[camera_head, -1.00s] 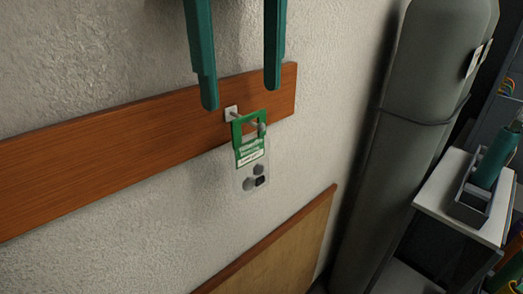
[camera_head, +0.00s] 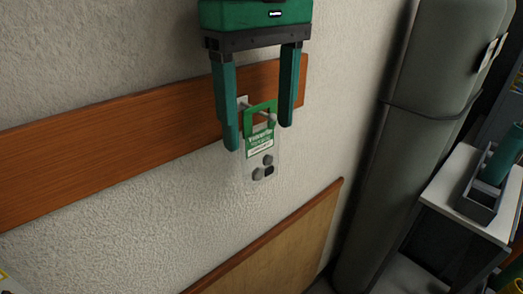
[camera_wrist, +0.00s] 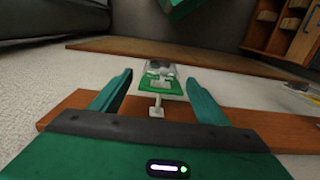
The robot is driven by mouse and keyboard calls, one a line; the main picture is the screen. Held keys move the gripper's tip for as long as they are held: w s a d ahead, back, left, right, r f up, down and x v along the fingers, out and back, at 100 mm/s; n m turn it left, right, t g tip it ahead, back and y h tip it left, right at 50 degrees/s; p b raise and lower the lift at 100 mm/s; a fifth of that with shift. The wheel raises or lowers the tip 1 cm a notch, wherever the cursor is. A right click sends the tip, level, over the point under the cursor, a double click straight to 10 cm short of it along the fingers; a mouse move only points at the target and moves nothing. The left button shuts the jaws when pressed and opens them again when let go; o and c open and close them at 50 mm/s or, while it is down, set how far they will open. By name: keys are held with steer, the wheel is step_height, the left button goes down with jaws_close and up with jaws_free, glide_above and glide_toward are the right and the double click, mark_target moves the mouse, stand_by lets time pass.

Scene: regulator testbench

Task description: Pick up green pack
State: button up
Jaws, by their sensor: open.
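The green pack (camera_head: 260,141) is a clear blister pack with a green header card and a few small grey and dark parts inside. It hangs from a hook (camera_head: 243,103) on the wooden board on the wall. My gripper (camera_head: 260,138) is open, with its two fingers pointing down on either side of the pack's header. I cannot see either finger touching the pack. In the wrist view the pack (camera_wrist: 160,82) lies between the fingers, beyond their tips, with the white hook peg (camera_wrist: 157,107) nearer the palm.
The wooden board (camera_head: 100,156) runs along the textured wall behind the pack. A lower wooden panel (camera_head: 285,245) stands below. A large grey cylinder (camera_head: 400,130) and a white-topped stand (camera_head: 462,205) with a holder are at the right. The wall beside the pack is bare.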

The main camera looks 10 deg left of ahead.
mark_target(260, 129)
steer(key=shift+f, duration=1.6)
steer(key=c, duration=1.1)
steer(key=shift+c, duration=0.2)
steer(key=shift+r, duration=0.2)
steer(key=shift+r, duration=0.6)
steer(key=s+d, duration=1.1)
steer(key=d, duration=0.2)
steer(key=shift+s+d, duration=0.35)
steer(key=shift+d, duration=0.05)
